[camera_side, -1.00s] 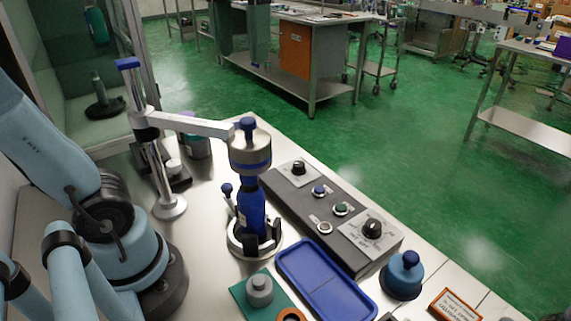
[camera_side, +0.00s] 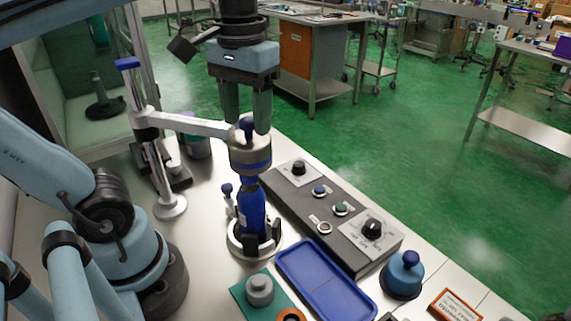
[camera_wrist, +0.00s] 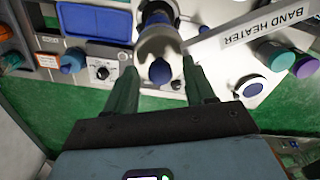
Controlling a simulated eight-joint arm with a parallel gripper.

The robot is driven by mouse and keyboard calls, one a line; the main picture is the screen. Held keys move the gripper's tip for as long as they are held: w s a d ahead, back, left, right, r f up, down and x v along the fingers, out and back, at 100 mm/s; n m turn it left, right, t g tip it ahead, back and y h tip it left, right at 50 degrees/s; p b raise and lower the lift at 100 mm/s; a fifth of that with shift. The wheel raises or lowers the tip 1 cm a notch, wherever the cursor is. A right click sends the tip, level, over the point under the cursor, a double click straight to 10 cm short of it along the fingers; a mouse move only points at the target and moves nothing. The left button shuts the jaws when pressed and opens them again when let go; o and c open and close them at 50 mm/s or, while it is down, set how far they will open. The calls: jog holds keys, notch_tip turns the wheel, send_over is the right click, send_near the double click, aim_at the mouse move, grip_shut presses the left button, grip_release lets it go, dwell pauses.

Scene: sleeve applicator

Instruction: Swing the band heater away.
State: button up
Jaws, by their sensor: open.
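The band heater (camera_side: 250,155) is a grey ring with a blue stripe and a blue knob (camera_side: 247,125) on top. It sits over the top of a blue bottle (camera_side: 251,210) standing in a round holder (camera_side: 238,248). A pale arm (camera_side: 190,124) joins the heater to a post (camera_side: 160,170) at left. In the wrist view this arm is labelled "BAND HEATER" (camera_wrist: 255,25). My gripper (camera_side: 246,122) is open, pointing down over the heater. Its fingers are on either side of the blue knob (camera_wrist: 160,72) in the wrist view; I cannot tell whether they touch it.
A control box (camera_side: 330,215) with knobs and buttons lies right of the holder. A blue tray (camera_side: 322,282), a blue-topped round tool (camera_side: 403,275) and a teal pad (camera_side: 245,292) are in front.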

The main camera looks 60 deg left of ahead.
jog(key=shift+c, duration=0.4)
grip_shut()
jog(key=shift+a, duration=0.1)
jog(key=shift+w+a+n, duration=0.3)
jog(key=shift+w, duration=0.2)
jog(key=w+a+n, duration=0.4)
jog(key=a+n, duration=0.1)
jog(key=a, duration=0.3)
jog(key=w+a+n, duration=0.4)
jog(key=a+n, duration=0.1)
jog(key=a, duration=0.3)
jog(key=shift+a, duration=0.35)
jog(key=shift+o, duration=0.4)
grip_release()
